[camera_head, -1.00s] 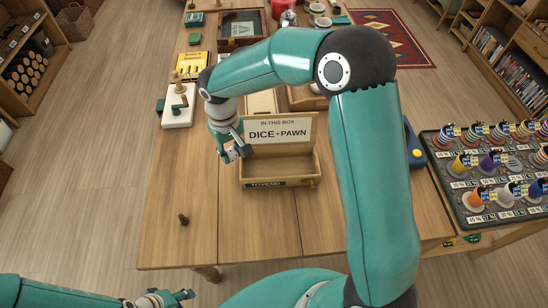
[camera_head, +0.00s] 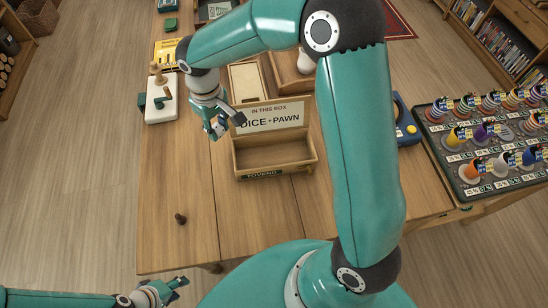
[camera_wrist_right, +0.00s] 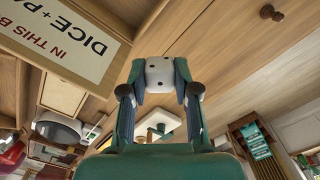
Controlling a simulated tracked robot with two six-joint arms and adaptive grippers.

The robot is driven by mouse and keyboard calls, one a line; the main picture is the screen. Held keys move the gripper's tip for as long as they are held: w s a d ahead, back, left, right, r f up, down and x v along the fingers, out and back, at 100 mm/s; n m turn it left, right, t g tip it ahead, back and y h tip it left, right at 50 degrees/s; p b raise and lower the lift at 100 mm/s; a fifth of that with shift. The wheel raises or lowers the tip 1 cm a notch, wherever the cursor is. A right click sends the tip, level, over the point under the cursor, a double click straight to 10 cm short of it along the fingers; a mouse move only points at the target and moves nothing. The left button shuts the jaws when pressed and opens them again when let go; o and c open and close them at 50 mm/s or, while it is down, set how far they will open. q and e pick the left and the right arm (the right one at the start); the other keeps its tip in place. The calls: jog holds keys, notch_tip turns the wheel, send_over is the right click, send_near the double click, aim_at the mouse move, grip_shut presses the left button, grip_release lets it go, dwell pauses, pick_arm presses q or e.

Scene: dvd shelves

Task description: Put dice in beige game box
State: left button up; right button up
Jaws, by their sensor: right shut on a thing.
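The beige game box (camera_head: 275,172) stands open on the wooden table, with a raised sign reading "IN THIS BOX DICE + PAWN"; its visible inside looks empty. My right gripper (camera_head: 218,127) is just left of the box's sign and left wall, above the table. In the right wrist view it is shut on a white die with dark dots (camera_wrist_right: 158,72), held between the two fingertips. The box's sign (camera_wrist_right: 70,50) shows at upper left there. My left gripper (camera_head: 180,289) is low at the bottom left, off the table's front edge, with its fingers apart and empty.
A dark brown pawn (camera_head: 180,218) stands alone on the table's front left. A white board with wooden and green pieces (camera_head: 161,105) lies left of my right gripper. A tray of colourful cups (camera_head: 490,145) is at right. The front of the table is mostly clear.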

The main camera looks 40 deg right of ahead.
jog(key=s+d+r+n+b, duration=0.35)
jog(key=s+d+n, duration=0.2)
jog(key=n, duration=0.35)
send_over(254, 162)
jog(key=shift+n, duration=0.3)
notch_tip(254, 162, down, 15)
jog(key=shift+f, duration=1.95)
jog(key=shift+f, duration=0.15)
jog(key=o, duration=1)
jog(key=shift+c, duration=0.2)
